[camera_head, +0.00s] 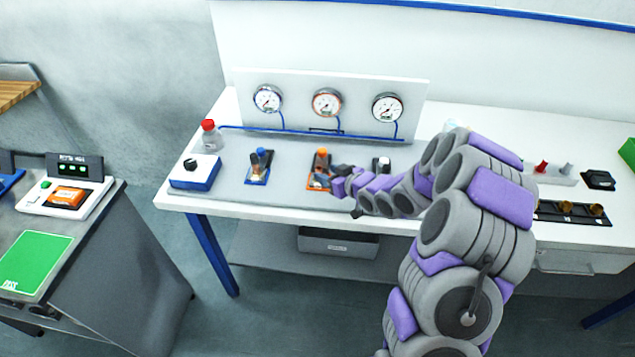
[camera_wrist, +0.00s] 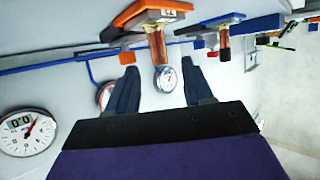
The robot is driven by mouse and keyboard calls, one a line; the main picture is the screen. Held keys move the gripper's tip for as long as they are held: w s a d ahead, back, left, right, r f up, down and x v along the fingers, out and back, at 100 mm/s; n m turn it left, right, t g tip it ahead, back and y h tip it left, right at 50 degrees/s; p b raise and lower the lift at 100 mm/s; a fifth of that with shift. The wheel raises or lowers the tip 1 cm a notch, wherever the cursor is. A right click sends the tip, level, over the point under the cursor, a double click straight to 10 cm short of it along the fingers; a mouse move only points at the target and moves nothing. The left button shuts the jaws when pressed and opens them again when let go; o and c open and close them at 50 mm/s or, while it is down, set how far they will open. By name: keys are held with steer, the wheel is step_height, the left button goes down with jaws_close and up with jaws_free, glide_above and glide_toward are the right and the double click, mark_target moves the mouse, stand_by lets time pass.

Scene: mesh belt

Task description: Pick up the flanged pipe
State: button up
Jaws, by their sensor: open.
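An orange plate (camera_head: 316,186) on the bench holds an upright, orange-topped, copper-coloured pipe (camera_head: 321,160). It also shows upside down in the wrist view (camera_wrist: 156,44), between and just beyond my fingertips. A blue plate (camera_head: 256,180) to its left holds a similar pipe (camera_head: 255,170); that pipe also shows in the wrist view (camera_wrist: 224,42). I cannot tell for sure which is the flanged pipe. My gripper (camera_head: 346,182) is beside the orange plate, on its right. In the wrist view my gripper (camera_wrist: 159,63) is open, with nothing between its fingers.
A panel with three gauges (camera_head: 327,103) stands behind, with blue tubing. A red-capped bottle (camera_head: 209,137) and a blue box with a black knob (camera_head: 194,173) are at the bench's left end. A black rack (camera_head: 572,212) is on the right. A grey bin (camera_head: 337,243) sits below.

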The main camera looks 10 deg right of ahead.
mark_target(321, 171)
steer(key=shift+b+x, duration=0.8)
steer(key=shift+x, duration=1.55)
steer(key=shift+w+a+f, duration=0.25)
steer(key=shift+w, duration=0.1)
steer(key=shift+c, duration=0.3)
steer(key=shift+d, duration=0.1)
jaws_close()
